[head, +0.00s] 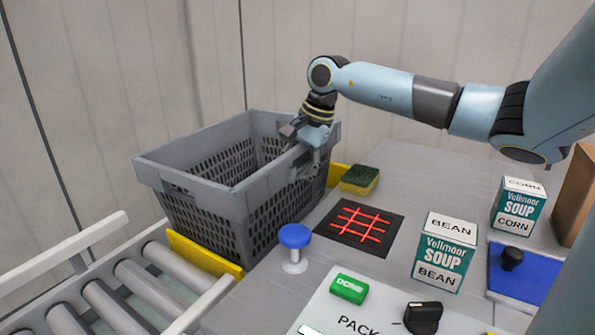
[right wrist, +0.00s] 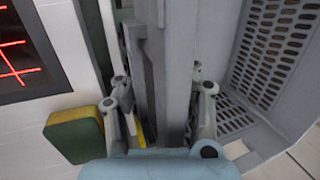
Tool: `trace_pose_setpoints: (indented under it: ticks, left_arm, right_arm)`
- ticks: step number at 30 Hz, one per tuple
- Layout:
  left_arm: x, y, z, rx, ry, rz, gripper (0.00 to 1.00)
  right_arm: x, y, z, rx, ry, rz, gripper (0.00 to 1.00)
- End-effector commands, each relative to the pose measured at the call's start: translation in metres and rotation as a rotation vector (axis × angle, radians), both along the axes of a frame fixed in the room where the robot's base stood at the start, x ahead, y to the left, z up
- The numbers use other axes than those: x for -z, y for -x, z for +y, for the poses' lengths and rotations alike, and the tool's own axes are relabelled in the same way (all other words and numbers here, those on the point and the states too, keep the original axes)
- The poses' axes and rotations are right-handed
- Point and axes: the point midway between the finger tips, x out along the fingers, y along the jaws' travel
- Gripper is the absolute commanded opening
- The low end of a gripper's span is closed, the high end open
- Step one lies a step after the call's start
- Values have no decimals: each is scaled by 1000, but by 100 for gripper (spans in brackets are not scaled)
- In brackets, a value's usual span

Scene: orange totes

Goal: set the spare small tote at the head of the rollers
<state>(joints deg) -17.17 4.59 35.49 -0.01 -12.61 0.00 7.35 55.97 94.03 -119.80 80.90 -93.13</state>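A grey plastic tote (head: 170,177) with slotted walls stands at the left, beside the upper end of the rollers and next to a yellow strip (head: 203,252). It looks empty, though part of its floor is hidden. My right gripper (head: 305,150) is at the tote's right rim, with a finger on either side of the wall. In the right wrist view the tote's wall (right wrist: 178,100) runs between the two fingers (right wrist: 168,125). A gap shows beside the left finger, so the gripper looks open around the wall. My left gripper is not in view.
The rollers (head: 120,300) run along the lower left beside a pale rail (head: 60,257). Soup boxes (head: 445,250) stand farther right.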

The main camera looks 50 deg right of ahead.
Motion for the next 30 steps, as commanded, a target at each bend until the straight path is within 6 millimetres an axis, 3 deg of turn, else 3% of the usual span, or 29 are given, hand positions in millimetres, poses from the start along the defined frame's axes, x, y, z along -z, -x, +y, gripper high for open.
trace_pose_setpoints:
  ticks: [1, 4, 14, 24, 30]
  left_arm:
    - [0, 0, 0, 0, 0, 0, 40]
    - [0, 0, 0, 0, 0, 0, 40]
    - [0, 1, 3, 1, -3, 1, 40]
    - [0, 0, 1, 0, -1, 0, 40]
    - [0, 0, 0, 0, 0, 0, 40]
  right_arm:
    - [0, 0, 0, 0, 0, 0, 32]
    - [0, 0, 0, 0, 0, 1, 45]
    - [-2, 2, -1, 1, 1, 6, 45]
    - [-51, 17, -7, 0, 7, 6, 45]
    - [-67, 22, -7, 0, 2, 4, 45]
